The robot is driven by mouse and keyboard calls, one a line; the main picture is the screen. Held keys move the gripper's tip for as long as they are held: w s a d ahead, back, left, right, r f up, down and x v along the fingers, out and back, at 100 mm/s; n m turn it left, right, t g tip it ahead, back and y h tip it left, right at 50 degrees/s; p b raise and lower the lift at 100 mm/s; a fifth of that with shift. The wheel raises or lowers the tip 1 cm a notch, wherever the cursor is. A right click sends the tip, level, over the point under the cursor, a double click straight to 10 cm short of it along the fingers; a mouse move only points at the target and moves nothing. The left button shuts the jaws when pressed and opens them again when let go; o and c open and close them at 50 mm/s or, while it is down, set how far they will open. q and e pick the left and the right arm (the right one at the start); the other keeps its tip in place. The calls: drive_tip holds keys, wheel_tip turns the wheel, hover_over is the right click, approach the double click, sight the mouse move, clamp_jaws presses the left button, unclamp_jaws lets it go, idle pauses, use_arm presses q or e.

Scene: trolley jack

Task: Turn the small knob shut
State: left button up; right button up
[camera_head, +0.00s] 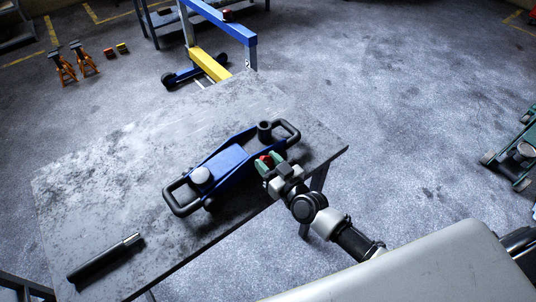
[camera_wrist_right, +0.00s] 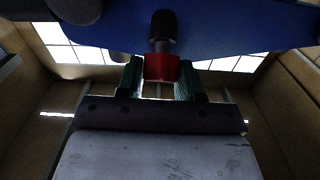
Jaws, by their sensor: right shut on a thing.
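The blue trolley jack (camera_head: 228,160) lies on the grey metal table, with a round grey saddle (camera_head: 201,175) toward its left end and a black handle socket (camera_head: 264,130) toward its right end. The small red knob (camera_head: 266,158) is on the jack's near side. My right gripper (camera_head: 269,163) is at the knob, its green-lined fingers on either side of it. In the right wrist view, the red knob (camera_wrist_right: 161,68) sits between the two fingers (camera_wrist_right: 160,78), below a dark stem on the blue body. My left gripper is not in view.
A black bar with a metal end (camera_head: 105,258) lies on the table (camera_head: 120,170) at the front left. A blue and yellow frame (camera_head: 215,45) stands beyond the table. Orange jack stands (camera_head: 72,62) are on the floor at the back left, and a green machine (camera_head: 515,150) is at the right.

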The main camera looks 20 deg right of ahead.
drive_tip(key=m+h+p, duration=0.2)
drive_tip(key=m+p, duration=0.1)
drive_tip(key=m+h+p, duration=0.1)
drive_tip(key=m+h, duration=0.1)
drive_tip(key=shift+a+r, duration=0.1)
drive_tip(key=shift+r, duration=0.2)
drive_tip(key=shift+f+m+h+p, duration=0.15)
drive_tip(key=shift+m+h+p, duration=0.6)
drive_tip(key=shift+m+p, duration=0.25)
drive_tip(key=shift+f+m+h+p, duration=0.1)
drive_tip(key=shift+m+h+p, duration=0.7)
drive_tip(key=shift+m, duration=0.3)
drive_tip(key=o, duration=0.9)
